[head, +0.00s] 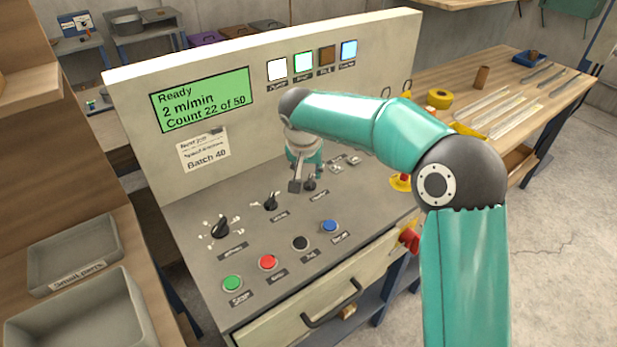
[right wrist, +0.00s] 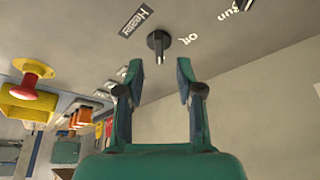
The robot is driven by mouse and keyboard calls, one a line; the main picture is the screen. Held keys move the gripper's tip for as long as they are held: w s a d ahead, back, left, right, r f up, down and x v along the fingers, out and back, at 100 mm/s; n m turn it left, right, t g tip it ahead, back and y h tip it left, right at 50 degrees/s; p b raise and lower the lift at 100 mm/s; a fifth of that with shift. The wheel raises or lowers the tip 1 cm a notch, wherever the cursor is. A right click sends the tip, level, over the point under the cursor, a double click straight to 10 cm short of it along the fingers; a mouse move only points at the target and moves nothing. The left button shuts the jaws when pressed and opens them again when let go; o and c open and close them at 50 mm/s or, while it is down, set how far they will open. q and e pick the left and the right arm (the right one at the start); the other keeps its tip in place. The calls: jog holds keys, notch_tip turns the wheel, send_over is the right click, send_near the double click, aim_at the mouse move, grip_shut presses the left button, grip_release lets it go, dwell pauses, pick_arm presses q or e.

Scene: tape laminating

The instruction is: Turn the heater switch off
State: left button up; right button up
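The heater switch (right wrist: 158,42) is a small dark knob on the grey console panel (head: 205,285). In the right wrist view its label (right wrist: 136,22) reads "Heater", with "Off" and "Run" printed to its right. I cannot tell clearly which mark the knob points to. My right gripper (right wrist: 160,72) is open, its two fingers apart and pointing at the knob, which shows just beyond the gap between the fingertips. In the head view my right gripper (head: 301,187) is low over the panel by a dark knob (head: 309,184), partly hiding it. My left gripper is out of view.
Two other dark knobs (head: 220,228) and (head: 271,201) stand left of the gripper. Several coloured buttons (head: 268,262) line the front edge. A red emergency button on yellow (right wrist: 30,90) stands nearby. The upright panel with a green display (head: 203,98) rises behind.

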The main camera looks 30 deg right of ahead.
aim_at(310, 180)
jog(key=shift+x, duration=2.35)
